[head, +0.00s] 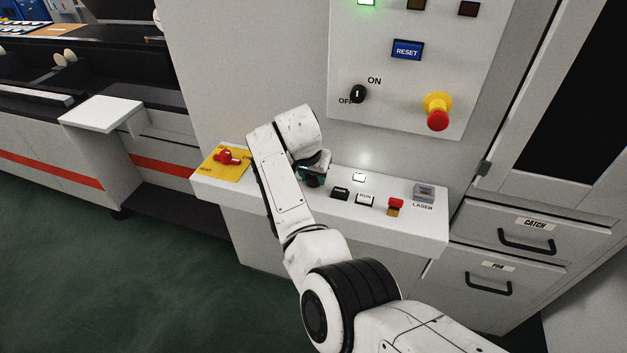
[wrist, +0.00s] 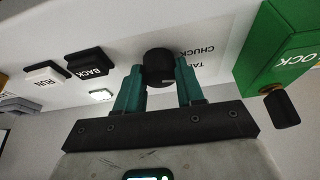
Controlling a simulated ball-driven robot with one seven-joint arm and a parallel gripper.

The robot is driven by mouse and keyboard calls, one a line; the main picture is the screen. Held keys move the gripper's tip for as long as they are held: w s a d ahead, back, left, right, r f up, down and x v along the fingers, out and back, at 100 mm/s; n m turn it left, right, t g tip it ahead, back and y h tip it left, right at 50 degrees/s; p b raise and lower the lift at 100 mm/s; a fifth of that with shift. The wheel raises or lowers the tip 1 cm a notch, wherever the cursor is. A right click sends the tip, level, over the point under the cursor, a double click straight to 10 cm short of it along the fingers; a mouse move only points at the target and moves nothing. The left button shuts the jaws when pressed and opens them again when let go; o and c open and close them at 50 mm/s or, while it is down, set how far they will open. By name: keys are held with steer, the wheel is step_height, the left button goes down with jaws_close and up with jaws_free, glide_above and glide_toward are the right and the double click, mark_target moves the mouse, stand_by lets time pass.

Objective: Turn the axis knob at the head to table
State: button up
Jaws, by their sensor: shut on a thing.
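The axis knob (wrist: 158,64) is a round black knob on the white panel in the wrist view. A small pale line shows on its face, pointing toward the lower right. Beside it is printed text, seen upside down or tilted, reading "TAB..." and "CHUCK", partly covered by a finger. My gripper (wrist: 159,88) has teal fingers, one on each side of the knob, shut on it. In the head view my gripper (head: 315,175) is at the sloping ledge, and the knob is hidden behind it.
Close by on the ledge are the BACK button (wrist: 87,64), the RUN button (wrist: 44,75) and a green box (wrist: 283,45) with a black knob. A red switch on a yellow plate (head: 240,166) lies left. Above are an ON/OFF switch (head: 358,94) and a red emergency button (head: 438,118).

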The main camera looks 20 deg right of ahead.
steer(key=m+g+h+b, duration=0.1)
steer(key=m+b, duration=0.3)
steer(key=b, duration=0.1)
steer(key=shift+w+a+f, duration=0.1)
steer(key=shift+f, duration=0.05)
steer(key=shift+m+b, duration=0.55)
steer(key=shift+m, duration=0.05)
steer(key=shift+r, duration=0.2)
steer(key=o, duration=1)
steer(key=shift+g, duration=0.3)
steer(key=shift+o, duration=0.2)
steer(key=v, duration=1)
steer(key=shift+a+r+b, duration=0.3)
steer(key=shift+b, duration=0.15)
